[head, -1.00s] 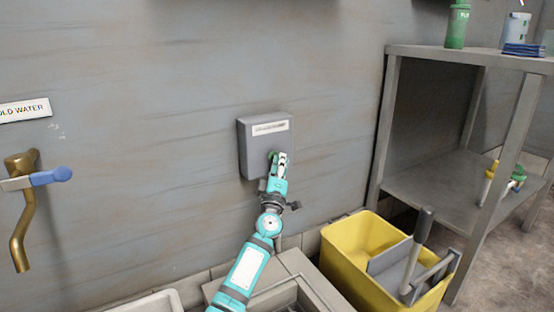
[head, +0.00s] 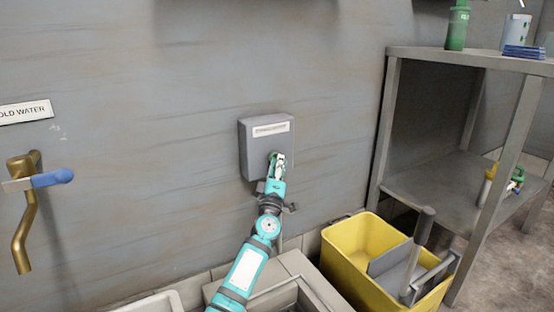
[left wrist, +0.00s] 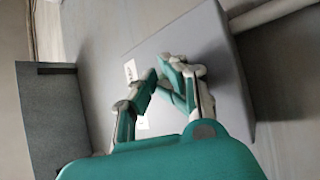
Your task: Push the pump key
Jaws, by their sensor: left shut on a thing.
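A grey wall box (head: 258,150) with a white label strip (head: 271,129) hangs on the wall in the middle of the head view. My left gripper (head: 276,157) is at the lower right of its front face, fingers pointing at the box. A small green part, the pump key (head: 271,156), shows by the fingertips and is mostly hidden by them. In the left wrist view the fingers (left wrist: 163,75) are brought close together against the grey box face (left wrist: 205,45); what lies between them is hard to make out. My right gripper is not in view.
A yellow mop bucket (head: 345,250) with a wringer stands right of my arm. A grey shelf unit (head: 430,190) is behind it. A brass tap (head: 22,225) with a blue lever is on the left wall. A sink edge (head: 150,302) lies below.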

